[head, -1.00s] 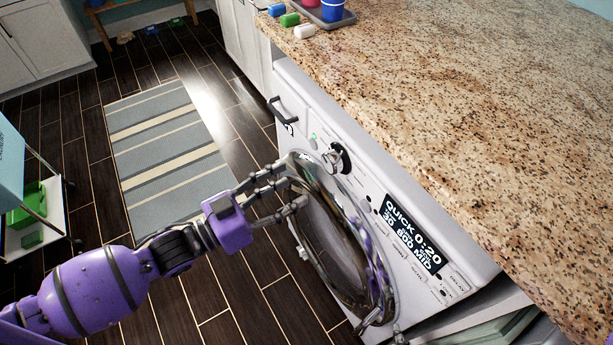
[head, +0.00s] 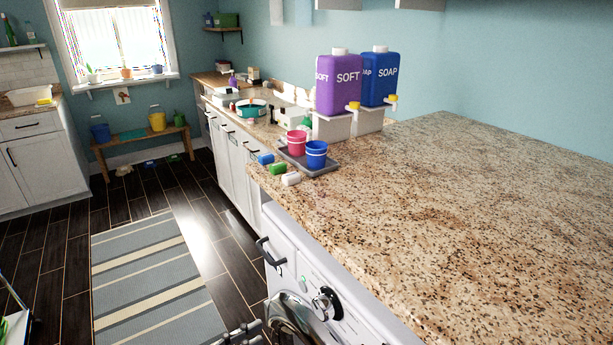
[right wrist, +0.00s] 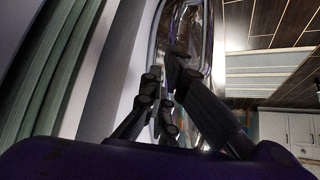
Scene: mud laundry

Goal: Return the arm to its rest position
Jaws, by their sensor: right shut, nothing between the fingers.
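In the right wrist view my right gripper (right wrist: 162,80) is shut and empty. It is close to the shiny chrome-rimmed washer door (right wrist: 205,40); I cannot tell whether it touches.
The washer (head: 345,315) stands under a granite counter (head: 430,220). Near its edge are a tray (head: 325,168) with two cups and several small coloured items. SOFT (head: 338,85) and SOAP (head: 380,78) dispensers stand behind. A striped rug (head: 150,280) lies on the open floor.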

